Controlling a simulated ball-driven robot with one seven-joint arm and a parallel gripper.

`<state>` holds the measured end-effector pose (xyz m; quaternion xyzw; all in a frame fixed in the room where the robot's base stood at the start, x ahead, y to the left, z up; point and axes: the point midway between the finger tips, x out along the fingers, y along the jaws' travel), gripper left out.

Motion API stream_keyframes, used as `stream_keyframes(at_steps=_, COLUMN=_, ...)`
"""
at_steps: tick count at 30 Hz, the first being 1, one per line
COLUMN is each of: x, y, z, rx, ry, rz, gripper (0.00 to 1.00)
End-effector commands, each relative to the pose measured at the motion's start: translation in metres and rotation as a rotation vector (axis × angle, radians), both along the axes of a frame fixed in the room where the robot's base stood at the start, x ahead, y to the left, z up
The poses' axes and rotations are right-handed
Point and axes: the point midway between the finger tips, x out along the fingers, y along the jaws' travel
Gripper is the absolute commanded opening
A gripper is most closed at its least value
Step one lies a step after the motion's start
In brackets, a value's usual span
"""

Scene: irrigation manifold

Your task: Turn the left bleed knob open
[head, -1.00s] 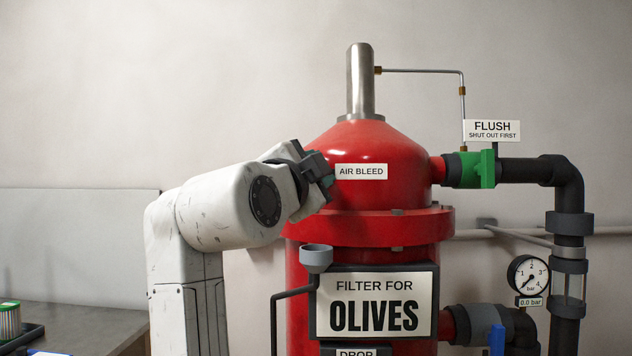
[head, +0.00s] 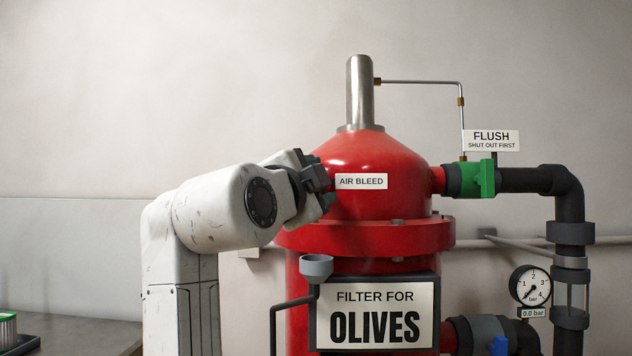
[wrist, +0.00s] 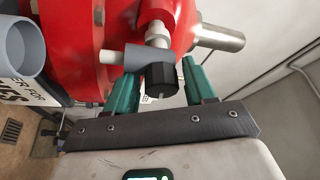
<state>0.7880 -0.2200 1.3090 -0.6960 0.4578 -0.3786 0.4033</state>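The bleed knob (wrist: 161,82) is black and faceted, with a short pale mark on its face. It sits on a grey valve body (wrist: 137,58) with a pale stem on the red filter. My gripper (wrist: 158,71) is open in the wrist view, one green finger on each side of the knob. A gap shows between the knob and both fingers. In the head view my gripper (head: 321,183) is at the left of the red dome, beside the AIR BLEED label (head: 361,181). It hides the knob there.
A grey funnel cup (head: 317,266) on a dark pipe stands below my gripper; it shows large at the left of the wrist view (wrist: 22,46). The red filter (head: 375,190) is close to the right. A green flush valve (head: 474,180) and a gauge (head: 531,286) are farther right.

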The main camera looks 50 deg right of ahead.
Motion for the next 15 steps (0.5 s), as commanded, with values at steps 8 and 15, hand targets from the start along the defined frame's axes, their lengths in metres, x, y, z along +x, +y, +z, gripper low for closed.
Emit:
stream_keyframes(at_steps=8, x=0.000, y=0.001, z=0.001, rx=-0.001, ry=-0.001, rz=0.001, gripper=0.60)
stream_keyframes(at_steps=15, x=-0.006, y=0.022, z=-0.003, rx=-0.001, ry=-0.002, rz=0.003, gripper=0.60)
